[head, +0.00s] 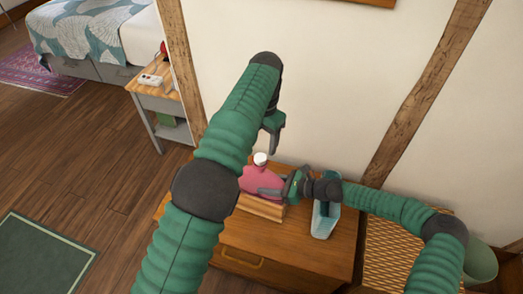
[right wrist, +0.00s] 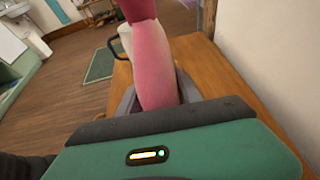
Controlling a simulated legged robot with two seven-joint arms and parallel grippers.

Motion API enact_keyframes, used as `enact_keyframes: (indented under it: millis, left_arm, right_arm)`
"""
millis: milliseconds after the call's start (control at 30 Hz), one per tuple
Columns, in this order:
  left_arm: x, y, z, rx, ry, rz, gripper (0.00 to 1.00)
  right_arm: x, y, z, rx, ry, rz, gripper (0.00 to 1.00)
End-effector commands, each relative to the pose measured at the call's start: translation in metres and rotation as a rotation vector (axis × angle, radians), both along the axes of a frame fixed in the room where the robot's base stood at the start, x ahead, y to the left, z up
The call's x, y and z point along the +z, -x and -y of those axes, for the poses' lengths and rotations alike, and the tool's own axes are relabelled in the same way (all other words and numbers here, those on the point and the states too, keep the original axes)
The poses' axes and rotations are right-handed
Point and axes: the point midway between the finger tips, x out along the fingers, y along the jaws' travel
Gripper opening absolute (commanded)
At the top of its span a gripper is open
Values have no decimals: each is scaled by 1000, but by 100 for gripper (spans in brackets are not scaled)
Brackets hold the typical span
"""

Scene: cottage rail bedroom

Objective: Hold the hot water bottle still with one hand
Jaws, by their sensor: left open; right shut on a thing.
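The hot water bottle (head: 258,181) is pink with a white cap and stands upright on the wooden cabinet, behind a wooden ledge or box. My right gripper (head: 290,186) comes from the right and is shut on the side of its body. In the right wrist view the pink bottle (right wrist: 154,65) sits between the two grey fingers of my right gripper (right wrist: 156,93). My left gripper (head: 273,126) is open and empty, hanging above and behind the bottle near the wall. My left arm hides part of the cabinet and the bottle's left side.
The wooden cabinet (head: 300,248) stands against the wall. A teal object (head: 325,222) stands on it, right of the bottle, under my right wrist. A woven-topped piece (head: 395,262) and a green bin (head: 481,262) are at the right. A nightstand (head: 158,92) and bed are at upper left.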

Motion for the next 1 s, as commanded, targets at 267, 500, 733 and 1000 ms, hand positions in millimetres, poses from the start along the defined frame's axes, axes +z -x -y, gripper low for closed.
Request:
enact_keyframes:
  millis: [267, 500, 733, 1000]
  left_arm:
    - [-50, -1, -2, 0, -1, -1, 60]
    - [-65, -1, -2, -1, 0, 0, 60]
    - [-65, -1, -2, -1, 1, 1, 59]
    - [-65, -1, -2, -1, 1, 1, 24]
  right_arm:
    - [0, -1, 1, -2, 2, 2, 0]
    - [0, -1, 1, -1, 2, 1, 0]
    - [0, -1, 1, -1, 2, 1, 0]
    - [0, -1, 0, -2, 1, 0, 0]
